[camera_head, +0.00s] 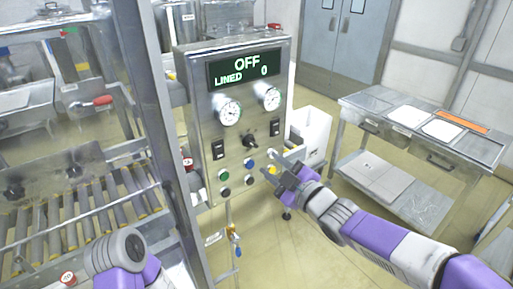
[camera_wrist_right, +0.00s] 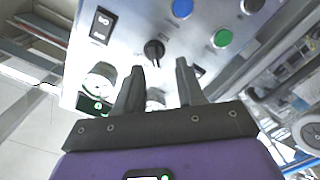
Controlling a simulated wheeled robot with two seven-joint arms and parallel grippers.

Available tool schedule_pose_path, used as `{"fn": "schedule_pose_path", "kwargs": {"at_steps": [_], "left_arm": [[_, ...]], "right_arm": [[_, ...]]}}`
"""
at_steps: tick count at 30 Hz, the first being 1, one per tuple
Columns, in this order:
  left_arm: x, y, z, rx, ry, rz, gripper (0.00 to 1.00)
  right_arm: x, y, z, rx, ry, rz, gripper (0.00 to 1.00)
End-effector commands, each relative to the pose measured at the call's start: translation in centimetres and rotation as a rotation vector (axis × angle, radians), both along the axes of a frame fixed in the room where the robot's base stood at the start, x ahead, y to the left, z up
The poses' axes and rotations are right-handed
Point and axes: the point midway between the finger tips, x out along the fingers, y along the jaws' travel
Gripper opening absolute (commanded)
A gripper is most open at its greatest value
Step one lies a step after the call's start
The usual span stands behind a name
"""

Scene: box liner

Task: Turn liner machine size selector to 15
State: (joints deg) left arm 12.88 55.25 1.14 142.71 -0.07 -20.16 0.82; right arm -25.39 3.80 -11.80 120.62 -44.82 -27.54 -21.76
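The liner machine's control panel (camera_head: 240,115) is a grey metal box with a display reading OFF and LINED 0. A black rotary knob (camera_head: 250,142), which looks like the size selector, sits mid-panel below two round gauges; its markings are too small to read. My right gripper (camera_head: 276,172) is in front of the panel's lower right, by the buttons. In the right wrist view, the gripper (camera_wrist_right: 160,66) is open and empty, and the knob (camera_wrist_right: 154,50) appears just beyond and between its fingertips, apart from them. My left arm shows at lower left, but its gripper is out of view.
A metal post (camera_head: 150,110) and roller conveyor (camera_head: 70,215) stand left. A steel table (camera_head: 395,135) with trays stands right. Floor between is open.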

Motion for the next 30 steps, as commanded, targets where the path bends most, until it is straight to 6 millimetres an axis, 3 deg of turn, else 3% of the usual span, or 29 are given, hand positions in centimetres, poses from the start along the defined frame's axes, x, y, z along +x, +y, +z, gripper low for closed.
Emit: {"fn": "schedule_pose_path", "kwargs": {"at_steps": [1, 4, 18, 30], "left_arm": [[0.0, 0.0, 0.0, 0.0, 0.0, 0.0, 0.73], [0.0, 0.0, -0.1, 0.0, 0.0, 0.0, 0.73], [0.0, 0.0, -0.1, 0.0, 0.0, 0.0, 0.73], [0.0, 0.0, -0.1, 0.0, 0.0, 0.0, 0.73]], "right_arm": [[-0.3, 0.1, 1.1, -0.008, -0.033, 0.008, 0.38], [-0.2, 0.3, 2.0, -0.014, -0.06, 0.013, 0.38], [4.9, 4.0, 2.0, -0.016, -0.058, 0.012, 0.38], [5.6, 4.4, 2.0, -0.013, -0.057, 0.011, 0.38]]}}
